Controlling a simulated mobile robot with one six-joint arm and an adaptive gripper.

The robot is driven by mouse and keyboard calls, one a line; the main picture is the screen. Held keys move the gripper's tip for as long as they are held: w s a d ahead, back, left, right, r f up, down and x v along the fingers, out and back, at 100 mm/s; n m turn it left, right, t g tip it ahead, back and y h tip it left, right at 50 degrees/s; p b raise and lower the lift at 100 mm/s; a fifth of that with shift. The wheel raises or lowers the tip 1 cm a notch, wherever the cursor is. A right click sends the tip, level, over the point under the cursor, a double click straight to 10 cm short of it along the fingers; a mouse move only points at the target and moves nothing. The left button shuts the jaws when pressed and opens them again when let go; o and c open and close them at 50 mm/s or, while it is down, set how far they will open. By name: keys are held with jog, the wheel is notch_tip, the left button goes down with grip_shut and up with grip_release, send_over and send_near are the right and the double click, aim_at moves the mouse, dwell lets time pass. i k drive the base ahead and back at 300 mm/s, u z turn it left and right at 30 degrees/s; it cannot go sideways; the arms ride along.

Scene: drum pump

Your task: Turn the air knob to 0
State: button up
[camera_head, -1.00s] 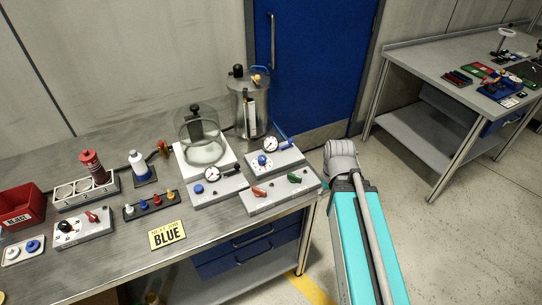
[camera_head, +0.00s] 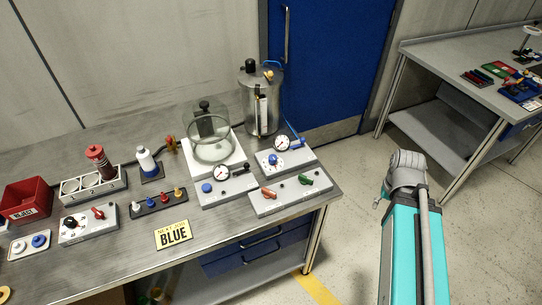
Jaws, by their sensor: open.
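Two grey boxes with gauges stand at the right end of the bench. The rear box (camera_head: 298,164) has a white dial gauge (camera_head: 282,143), a blue round knob (camera_head: 274,159) on a pale dial and a blue lever. The front-left box (camera_head: 226,199) has a gauge (camera_head: 221,172), a blue button-like knob (camera_head: 207,188) and a black lever. I cannot read labels that tell which knob is for air. My arm is right of the bench, over the floor, apart from the boxes. Only a small grey part shows beside its wrist; my gripper's jaws are not clear.
A box with red and green levers (camera_head: 290,203) sits at the bench's front right edge. Behind stand a glass bell jar (camera_head: 209,122) and a metal drum (camera_head: 262,118). Floor around my arm is clear.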

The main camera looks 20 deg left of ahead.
aim_at(272, 158)
jog(key=u, duration=0.05)
jog(key=k, duration=0.8)
jog(key=u, duration=0.7)
jog(key=i, duration=1)
jog(key=u, duration=0.05)
